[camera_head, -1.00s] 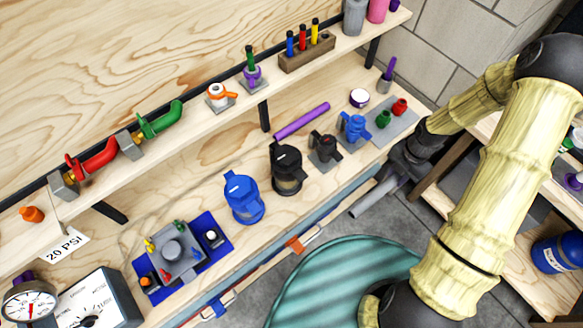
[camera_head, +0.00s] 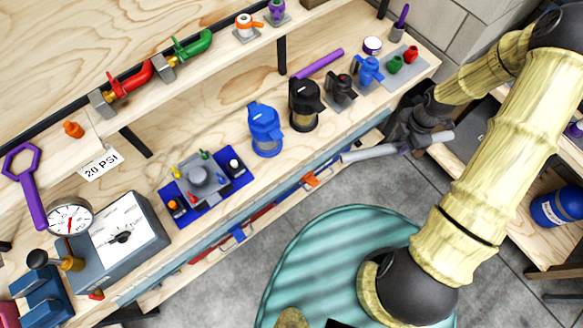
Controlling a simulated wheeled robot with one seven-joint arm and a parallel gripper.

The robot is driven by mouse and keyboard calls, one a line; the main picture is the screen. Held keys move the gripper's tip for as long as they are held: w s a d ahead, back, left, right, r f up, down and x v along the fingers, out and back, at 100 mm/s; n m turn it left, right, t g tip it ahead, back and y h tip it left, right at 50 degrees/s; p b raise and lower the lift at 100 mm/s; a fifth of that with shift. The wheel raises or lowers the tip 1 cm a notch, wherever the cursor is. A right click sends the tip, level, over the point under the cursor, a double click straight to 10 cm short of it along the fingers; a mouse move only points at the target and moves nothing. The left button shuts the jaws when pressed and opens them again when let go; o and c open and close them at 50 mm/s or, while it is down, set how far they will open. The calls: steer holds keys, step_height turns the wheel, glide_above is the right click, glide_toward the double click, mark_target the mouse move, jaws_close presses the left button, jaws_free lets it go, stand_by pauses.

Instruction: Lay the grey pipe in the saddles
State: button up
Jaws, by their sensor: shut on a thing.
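The grey pipe (camera_head: 375,153) is held in the air off the front edge of the bench, near its right end. It lies nearly level in the picture, its right end slightly higher. My gripper (camera_head: 418,142) is shut around it right of its middle and hides that part. Along the bench front, an orange clip-like bracket (camera_head: 311,180) and a blue one (camera_head: 238,235) sit by a thin red bar. I cannot tell whether these are the saddles. The pipe is right of the orange bracket, apart from it.
The wooden bench (camera_head: 225,150) holds a blue filter (camera_head: 265,130), a black filter (camera_head: 304,105), a blue mat with fittings and a gauge box (camera_head: 120,235). A purple pipe (camera_head: 318,63) lies behind. A teal round surface (camera_head: 330,255) is below. A shelf with a blue container (camera_head: 557,205) stands right.

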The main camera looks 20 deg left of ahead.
steer(key=m, duration=0.2)
steer(key=shift+d+r+m, duration=0.15)
steer(key=shift+m, duration=0.15)
steer(key=shift+w+d+m+t, duration=0.1)
steer(key=shift+w+m+t, duration=0.15)
steer(key=shift+m, duration=0.75)
steer(key=m, duration=0.1)
steer(key=w+m, duration=0.1)
steer(key=m, duration=0.3)
steer(key=shift+w+d+r+t, duration=0.15)
steer(key=shift+r+t, duration=0.15)
steer(key=shift+t, duration=0.05)
steer(key=w+m, duration=0.1)
steer(key=m, duration=0.4)
steer(key=w+d+r+m, duration=0.1)
steer(key=m, duration=0.4)
steer(key=w+m+t+h, duration=0.1)
steer(key=w+m, duration=0.1)
steer(key=m, duration=0.3)
steer(key=shift+d+r, duration=0.15)
steer(key=shift+r, duration=0.25)
steer(key=shift+d, duration=0.1)
